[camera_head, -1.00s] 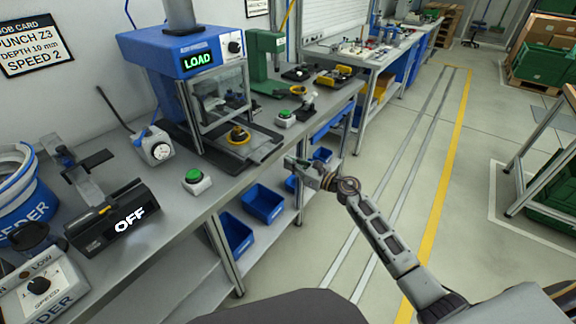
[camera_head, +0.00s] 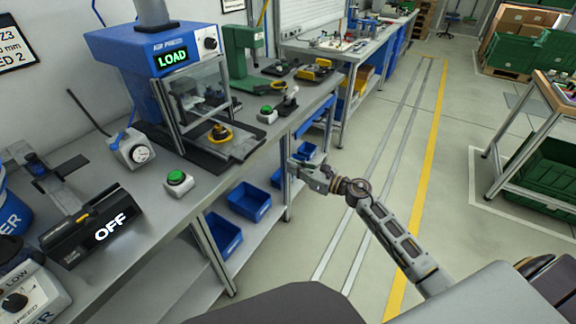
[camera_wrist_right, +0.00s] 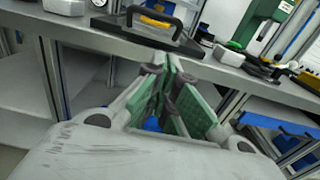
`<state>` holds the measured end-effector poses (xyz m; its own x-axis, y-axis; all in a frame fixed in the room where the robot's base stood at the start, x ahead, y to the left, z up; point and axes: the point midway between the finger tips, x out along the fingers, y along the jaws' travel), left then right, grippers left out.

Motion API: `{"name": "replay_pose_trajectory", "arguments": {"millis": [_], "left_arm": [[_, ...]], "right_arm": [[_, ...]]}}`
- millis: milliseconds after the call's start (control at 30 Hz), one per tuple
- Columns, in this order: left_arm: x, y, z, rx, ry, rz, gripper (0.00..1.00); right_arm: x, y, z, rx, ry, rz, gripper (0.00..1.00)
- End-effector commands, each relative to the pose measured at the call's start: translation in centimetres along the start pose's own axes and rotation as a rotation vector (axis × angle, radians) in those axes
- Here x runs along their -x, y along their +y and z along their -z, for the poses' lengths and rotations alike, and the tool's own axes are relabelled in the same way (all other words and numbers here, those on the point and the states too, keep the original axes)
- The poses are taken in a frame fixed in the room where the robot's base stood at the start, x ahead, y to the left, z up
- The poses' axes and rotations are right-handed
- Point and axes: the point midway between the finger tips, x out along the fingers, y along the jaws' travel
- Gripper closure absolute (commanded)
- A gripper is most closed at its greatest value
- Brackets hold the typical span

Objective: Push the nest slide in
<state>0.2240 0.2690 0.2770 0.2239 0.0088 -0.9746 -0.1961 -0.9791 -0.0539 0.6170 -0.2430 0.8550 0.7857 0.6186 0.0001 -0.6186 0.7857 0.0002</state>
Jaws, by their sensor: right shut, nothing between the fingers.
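The nest slide is a dark plate (camera_head: 244,147) sticking out of the front of the blue press (camera_head: 130,62) on the bench. A yellow ring nest (camera_head: 220,134) sits on it. In the right wrist view the slide (camera_wrist_right: 128,30) is ahead, with a black bar handle at its front. My right gripper (camera_head: 293,168) is shut and empty. It is off the front edge of the bench, to the right of the slide and apart from it. Its closed green-padded fingers (camera_wrist_right: 165,72) point towards the slide's front. The press display reads LOAD. My left gripper is not in view.
A green-topped button box (camera_head: 178,182) stands in front of the press, and another (camera_head: 267,114) stands to its right. A dial box (camera_head: 132,150) is at the press's left. Blue bins (camera_head: 250,200) sit on the lower shelf.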

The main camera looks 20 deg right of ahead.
Motion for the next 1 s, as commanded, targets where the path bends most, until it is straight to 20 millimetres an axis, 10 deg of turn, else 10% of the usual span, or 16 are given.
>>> {"name": "replay_pose_trajectory", "arguments": {"millis": [1000], "left_arm": [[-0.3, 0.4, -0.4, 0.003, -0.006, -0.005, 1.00]], "right_arm": [[1.4, -1.6, -1.7, 0.070, 0.008, -0.011, 1.00]]}}
